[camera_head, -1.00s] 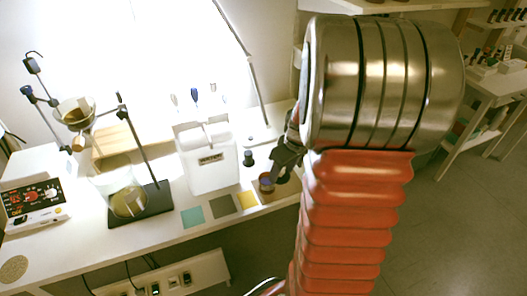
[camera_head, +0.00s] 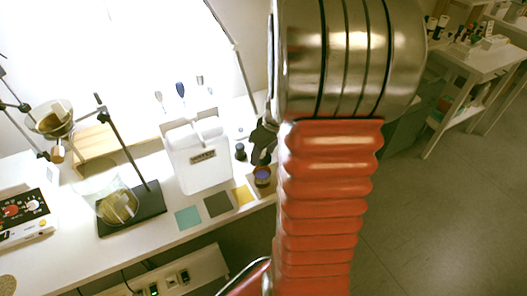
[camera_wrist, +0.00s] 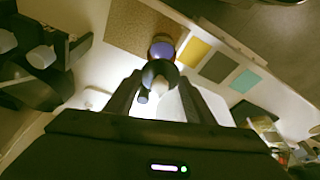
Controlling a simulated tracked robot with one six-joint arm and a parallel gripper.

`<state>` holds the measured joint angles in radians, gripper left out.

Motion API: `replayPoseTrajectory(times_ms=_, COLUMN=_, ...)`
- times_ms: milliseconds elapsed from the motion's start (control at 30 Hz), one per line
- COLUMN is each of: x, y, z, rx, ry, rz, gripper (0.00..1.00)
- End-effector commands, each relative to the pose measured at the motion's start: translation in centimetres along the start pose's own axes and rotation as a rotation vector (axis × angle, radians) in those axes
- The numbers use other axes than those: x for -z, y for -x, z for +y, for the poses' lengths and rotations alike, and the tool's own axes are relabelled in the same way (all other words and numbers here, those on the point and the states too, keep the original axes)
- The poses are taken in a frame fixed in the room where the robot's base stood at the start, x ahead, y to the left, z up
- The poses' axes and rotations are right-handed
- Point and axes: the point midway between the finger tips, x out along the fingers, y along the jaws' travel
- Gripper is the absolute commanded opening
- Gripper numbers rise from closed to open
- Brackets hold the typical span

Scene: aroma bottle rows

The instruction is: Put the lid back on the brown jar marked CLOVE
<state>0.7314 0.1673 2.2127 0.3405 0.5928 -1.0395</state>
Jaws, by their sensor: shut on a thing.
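A small brown jar with a purple-blue top face (camera_head: 262,177) stands near the front edge of the bench; it also shows beyond my fingertips in the wrist view (camera_wrist: 163,46). I cannot read any label on it. My gripper (camera_head: 262,147) is just behind and above the jar in the head view. In the wrist view my gripper (camera_wrist: 158,88) has a dark rounded thing (camera_wrist: 160,73) between its fingers, overlapping the jar's near side. I take it to be the lid, but its shape is unclear. I cannot tell whether it touches the jar.
A small black-topped bottle (camera_head: 240,152) stands just left of my gripper. A white container (camera_head: 197,160) stands farther left. Yellow (camera_head: 243,195), grey-green (camera_head: 217,204) and teal (camera_head: 188,217) squares lie along the front edge. A stand with glassware (camera_head: 118,205) is at left.

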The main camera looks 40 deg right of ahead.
Motion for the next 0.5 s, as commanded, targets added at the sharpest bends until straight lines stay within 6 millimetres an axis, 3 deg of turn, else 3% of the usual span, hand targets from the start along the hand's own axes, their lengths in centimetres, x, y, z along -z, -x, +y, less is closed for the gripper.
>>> replayPoseTrajectory(times_ms=500, x=-0.9, y=-3.1, z=0.0, rx=0.002, ry=-0.004, rz=-0.001, gripper=0.27)
